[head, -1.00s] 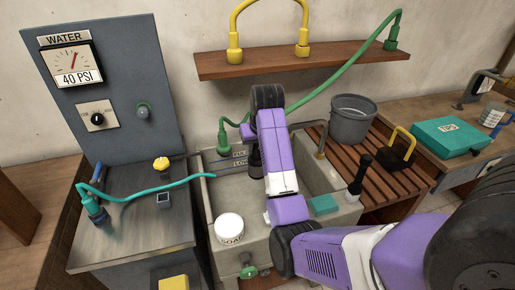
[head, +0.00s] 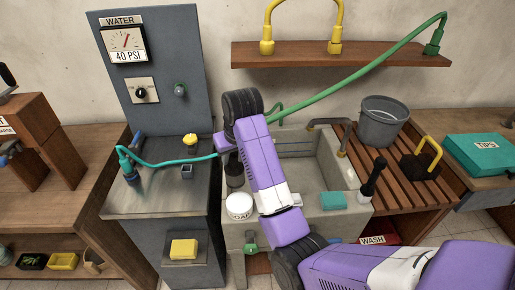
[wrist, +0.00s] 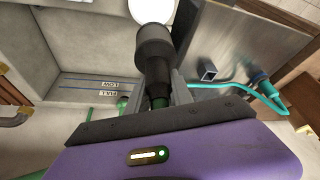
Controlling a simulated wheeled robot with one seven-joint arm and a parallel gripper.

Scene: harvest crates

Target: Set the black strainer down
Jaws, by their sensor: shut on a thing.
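The black strainer (head: 235,174) is a dark, stepped cylinder. In the head view it shows just left of my arm, behind the white soap tub and by the sink's left rim. In the wrist view the strainer (wrist: 155,48) is between the two fingers of my gripper (wrist: 160,88), which is shut on it. A green piece shows at its near end. In the head view my arm hides most of the gripper. I cannot tell how high the strainer is above the rim.
The grey sink (head: 345,228) has a soap tub (head: 239,206) on its front left corner and a teal block (head: 333,201) at its front. The metal counter (head: 150,203) on the left carries a teal hose (head: 165,163) and a yellow knob (head: 190,139). A bucket (head: 383,122) stands on the slatted rack.

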